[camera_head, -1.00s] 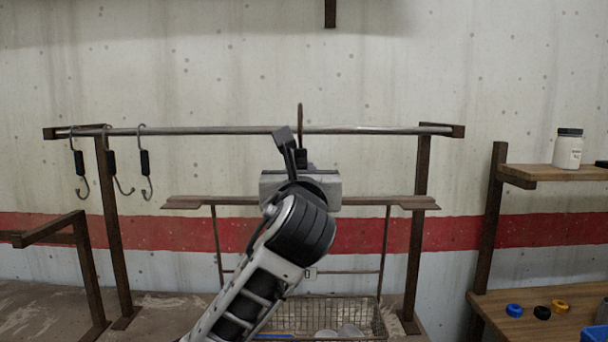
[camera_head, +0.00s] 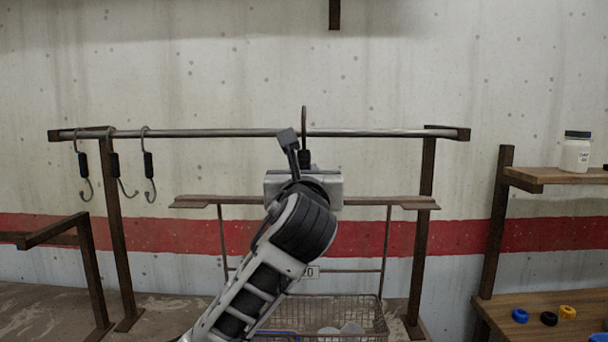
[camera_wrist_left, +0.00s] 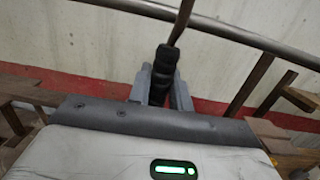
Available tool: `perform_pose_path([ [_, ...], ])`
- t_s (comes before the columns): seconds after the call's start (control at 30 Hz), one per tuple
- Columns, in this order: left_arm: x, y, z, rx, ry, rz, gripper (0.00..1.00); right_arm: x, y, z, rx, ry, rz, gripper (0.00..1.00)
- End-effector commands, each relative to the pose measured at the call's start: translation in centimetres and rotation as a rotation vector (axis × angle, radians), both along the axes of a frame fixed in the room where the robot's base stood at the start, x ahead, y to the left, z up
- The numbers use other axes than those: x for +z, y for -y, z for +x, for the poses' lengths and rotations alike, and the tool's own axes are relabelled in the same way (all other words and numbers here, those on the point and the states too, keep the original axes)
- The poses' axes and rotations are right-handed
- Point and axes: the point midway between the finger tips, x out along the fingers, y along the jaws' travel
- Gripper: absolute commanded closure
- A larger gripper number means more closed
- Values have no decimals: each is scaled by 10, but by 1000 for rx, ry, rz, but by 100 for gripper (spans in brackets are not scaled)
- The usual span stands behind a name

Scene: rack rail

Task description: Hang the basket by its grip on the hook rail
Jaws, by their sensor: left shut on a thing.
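My left gripper (camera_head: 304,166) is shut on a black grip (camera_wrist_left: 163,68) with a thin metal rod rising from it. The rod ends in a curved hook top (camera_head: 304,112) that shows above the hook rail (camera_head: 370,132) in the head view. I cannot tell whether it touches the rail. The wire basket (camera_head: 362,318) is low behind my left arm, with round pale things and a blue item in it. Thin rods run from it up to a brown crossbar (camera_head: 400,203) below the gripper. The link from grip to crossbar is hidden. My right gripper is out of view.
Several black-sleeved hooks (camera_head: 149,165) hang at the rail's left end. Brown posts (camera_head: 422,230) carry the rail. At right, a wooden shelf (camera_head: 545,174) holds a white jar (camera_head: 576,155), with coloured rings (camera_head: 567,312) on a lower shelf. The rail's right half is bare.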

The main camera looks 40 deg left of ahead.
Motion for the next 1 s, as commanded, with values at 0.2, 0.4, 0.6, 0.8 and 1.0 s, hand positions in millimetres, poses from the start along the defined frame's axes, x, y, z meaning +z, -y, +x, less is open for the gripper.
perform_pose_path([
  [0.2, 3, 0, -1, 0, 7, 3, 100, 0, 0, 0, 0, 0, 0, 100],
  [0.4, 3, -1, 1, 0, 7, 3, 100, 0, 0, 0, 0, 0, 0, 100],
  [0.6, 3, -5, 6, 0, 7, 3, 100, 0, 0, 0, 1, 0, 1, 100],
  [0.8, 3, -11, 12, 0, 7, 4, 100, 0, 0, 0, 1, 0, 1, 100],
  [1.0, 3, -15, 17, 1, 7, 3, 100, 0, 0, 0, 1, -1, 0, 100],
])
